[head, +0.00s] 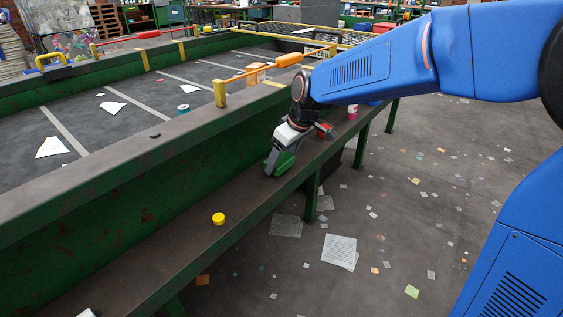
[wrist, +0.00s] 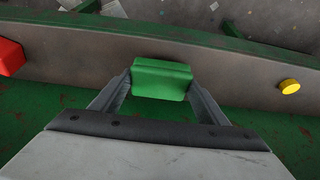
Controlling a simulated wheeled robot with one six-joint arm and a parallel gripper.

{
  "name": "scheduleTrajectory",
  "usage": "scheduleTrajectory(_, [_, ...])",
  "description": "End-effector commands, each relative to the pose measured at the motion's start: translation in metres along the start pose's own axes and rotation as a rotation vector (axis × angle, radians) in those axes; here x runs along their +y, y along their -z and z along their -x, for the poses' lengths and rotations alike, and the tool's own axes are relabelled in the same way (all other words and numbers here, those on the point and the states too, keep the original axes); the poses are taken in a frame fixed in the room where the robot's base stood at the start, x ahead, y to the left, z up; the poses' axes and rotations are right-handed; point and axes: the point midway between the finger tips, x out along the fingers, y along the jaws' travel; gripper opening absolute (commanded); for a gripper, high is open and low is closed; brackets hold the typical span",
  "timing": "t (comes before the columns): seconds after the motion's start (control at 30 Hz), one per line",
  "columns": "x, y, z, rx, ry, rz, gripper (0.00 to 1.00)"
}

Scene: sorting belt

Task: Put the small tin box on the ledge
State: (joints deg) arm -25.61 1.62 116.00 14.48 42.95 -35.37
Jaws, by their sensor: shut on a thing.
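A small green tin box (wrist: 160,80) is between the two fingers of my gripper (wrist: 162,92) in the wrist view, and both fingers close on its sides. In the head view the green box (head: 284,161) shows at the end of my gripper (head: 276,163), low over the ledge (head: 180,247) that runs along the green belt side. I cannot tell whether the box touches the ledge.
A yellow round cap (head: 218,218) sits on the ledge nearer to me. A red object (wrist: 10,57) lies on the ledge on the other side of my gripper. A white and pink container (head: 352,112) stands farther along. The ledge between the box and the cap is clear.

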Motion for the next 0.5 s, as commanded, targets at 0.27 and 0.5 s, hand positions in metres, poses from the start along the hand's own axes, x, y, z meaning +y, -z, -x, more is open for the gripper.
scheduleTrajectory(0.27, [-0.0001,-0.0045,-0.0106,0.001,0.0,0.0,0.42])
scheduleTrajectory(0.5, [-0.0001,-0.0055,-0.0132,0.001,0.0,0.0,0.73])
